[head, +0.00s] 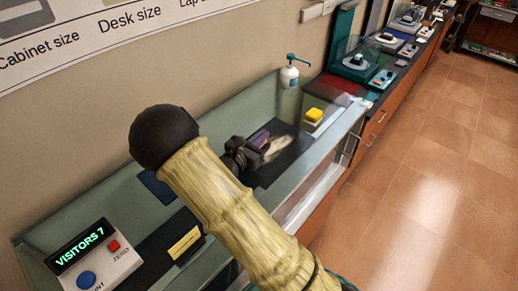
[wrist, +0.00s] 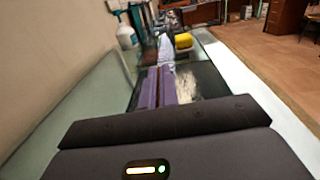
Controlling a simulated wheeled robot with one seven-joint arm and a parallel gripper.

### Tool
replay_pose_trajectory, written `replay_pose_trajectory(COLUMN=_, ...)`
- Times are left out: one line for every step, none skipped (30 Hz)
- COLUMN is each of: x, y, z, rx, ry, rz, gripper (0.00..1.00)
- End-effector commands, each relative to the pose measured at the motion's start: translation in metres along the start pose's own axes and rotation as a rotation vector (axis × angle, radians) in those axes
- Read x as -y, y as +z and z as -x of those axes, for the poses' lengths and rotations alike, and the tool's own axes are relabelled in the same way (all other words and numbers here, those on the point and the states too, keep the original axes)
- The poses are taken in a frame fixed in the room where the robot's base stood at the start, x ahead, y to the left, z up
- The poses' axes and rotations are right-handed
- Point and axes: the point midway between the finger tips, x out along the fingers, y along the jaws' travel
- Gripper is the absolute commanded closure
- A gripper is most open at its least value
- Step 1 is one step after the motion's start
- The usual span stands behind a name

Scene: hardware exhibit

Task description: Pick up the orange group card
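My gripper (head: 262,141) is over the dark mat in the glass-walled counter tray, at the centre of the head view. In the wrist view its two purple fingers (wrist: 158,88) are close together and point ahead. A thin orange strip, seen edge-on between them, looks like the orange group card (wrist: 158,92). A small orange patch also shows at the fingers in the head view (head: 266,147). Most of the card is hidden by the fingers. I cannot tell whether it touches the mat (head: 290,160).
A yellow block (head: 314,115) and a white pump bottle (head: 289,72) stand beyond the gripper. A visitor counter box (head: 95,260) is at lower left, and a yellow label (head: 185,243) lies nearby. Glass walls edge the tray. The tiled floor (head: 430,170) at right is clear.

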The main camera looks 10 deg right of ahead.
Motion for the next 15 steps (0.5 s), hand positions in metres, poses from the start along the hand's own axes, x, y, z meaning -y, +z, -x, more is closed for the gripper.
replay_pose_trajectory(x=0.000, y=0.000, z=0.000, rx=0.000, ry=0.000, rz=0.000, gripper=1.00)
replay_pose_trajectory(x=0.000, y=0.000, z=0.000, rx=0.000, ry=0.000, rz=0.000, gripper=1.00)
replay_pose_trajectory(x=0.000, y=0.000, z=0.000, rx=0.000, ry=0.000, rz=0.000, gripper=1.00)
replay_pose_trajectory(x=0.000, y=0.001, z=0.000, rx=0.000, ry=0.000, rz=-0.001, gripper=1.00)
replay_pose_trajectory(x=0.000, y=0.001, z=0.000, rx=0.000, ry=0.000, rz=-0.001, gripper=1.00)
replay_pose_trajectory(x=0.000, y=0.003, z=0.000, rx=0.000, ry=0.000, rz=-0.002, gripper=1.00)
replay_pose_trajectory(x=0.000, y=0.004, z=0.000, rx=0.000, ry=0.000, rz=-0.002, gripper=1.00)
replay_pose_trajectory(x=0.000, y=0.006, z=0.000, rx=0.001, ry=0.000, rz=-0.003, gripper=1.00)
replay_pose_trajectory(x=0.000, y=0.009, z=0.000, rx=0.001, ry=0.000, rz=-0.003, gripper=1.00)
replay_pose_trajectory(x=0.000, y=0.011, z=0.000, rx=0.001, ry=0.000, rz=-0.003, gripper=1.00)
replay_pose_trajectory(x=0.000, y=0.015, z=0.000, rx=0.001, ry=0.000, rz=-0.004, gripper=1.00)
replay_pose_trajectory(x=0.000, y=0.019, z=0.000, rx=0.000, ry=0.000, rz=-0.005, gripper=1.00)
replay_pose_trajectory(x=0.000, y=0.023, z=0.000, rx=0.000, ry=0.000, rz=-0.005, gripper=1.00)
replay_pose_trajectory(x=0.000, y=0.028, z=0.000, rx=0.000, ry=0.000, rz=-0.006, gripper=1.00)
replay_pose_trajectory(x=-0.001, y=0.034, z=0.000, rx=0.000, ry=0.001, rz=-0.006, gripper=1.00)
